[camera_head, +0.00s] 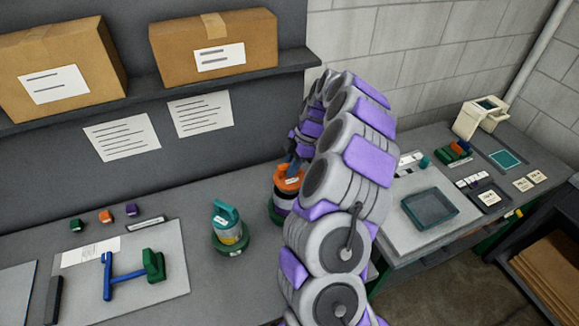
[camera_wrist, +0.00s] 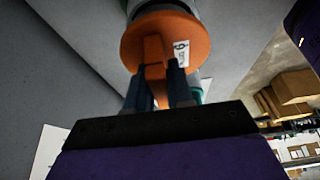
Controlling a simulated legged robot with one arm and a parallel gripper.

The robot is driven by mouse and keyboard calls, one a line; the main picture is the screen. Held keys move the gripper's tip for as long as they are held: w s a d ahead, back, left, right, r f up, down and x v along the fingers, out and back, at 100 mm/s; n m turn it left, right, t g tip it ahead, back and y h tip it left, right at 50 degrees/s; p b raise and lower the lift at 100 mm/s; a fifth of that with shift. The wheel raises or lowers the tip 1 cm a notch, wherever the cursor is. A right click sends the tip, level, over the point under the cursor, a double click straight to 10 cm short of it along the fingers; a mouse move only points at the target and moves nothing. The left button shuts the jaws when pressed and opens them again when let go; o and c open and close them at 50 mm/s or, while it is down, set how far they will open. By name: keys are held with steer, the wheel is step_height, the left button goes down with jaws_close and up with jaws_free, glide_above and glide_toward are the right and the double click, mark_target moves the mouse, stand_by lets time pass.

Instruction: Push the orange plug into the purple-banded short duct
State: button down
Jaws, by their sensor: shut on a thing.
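The orange plug (camera_head: 289,178) is at the top of the purple-banded short duct (camera_head: 283,202), which stands upright in a dark green base on the bench, partly hidden by my arm. My gripper (camera_head: 293,163) comes down on the plug from above. In the wrist view, my gripper (camera_wrist: 158,82) is shut on the raised tab of the orange plug (camera_wrist: 190,38), which has a small white label. The plug's disc covers most of the duct end behind it. I cannot tell how deep the plug sits.
A teal-capped duct (camera_head: 229,228) in a green base stands left of the purple-banded one. A board with a blue and green tool (camera_head: 128,275) lies at the front left. Cardboard boxes (camera_head: 213,48) sit on the shelf above. A teal tray (camera_head: 430,206) is on the right bench.

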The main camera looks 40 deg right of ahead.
steer(key=shift+d+f, duration=0.2)
steer(key=shift+d, duration=0.15)
steer(key=shift+a+f+b, duration=0.35)
steer(key=shift+f+b, duration=0.05)
steer(key=shift+b, duration=0.05)
steer(key=shift+d+f+b, duration=0.25)
steer(key=shift+f+b, duration=0.25)
steer(key=shift+f, duration=0.35)
steer(key=shift+a+f+b, duration=0.15)
steer(key=shift+f+b, duration=0.15)
steer(key=shift+f, duration=0.3)
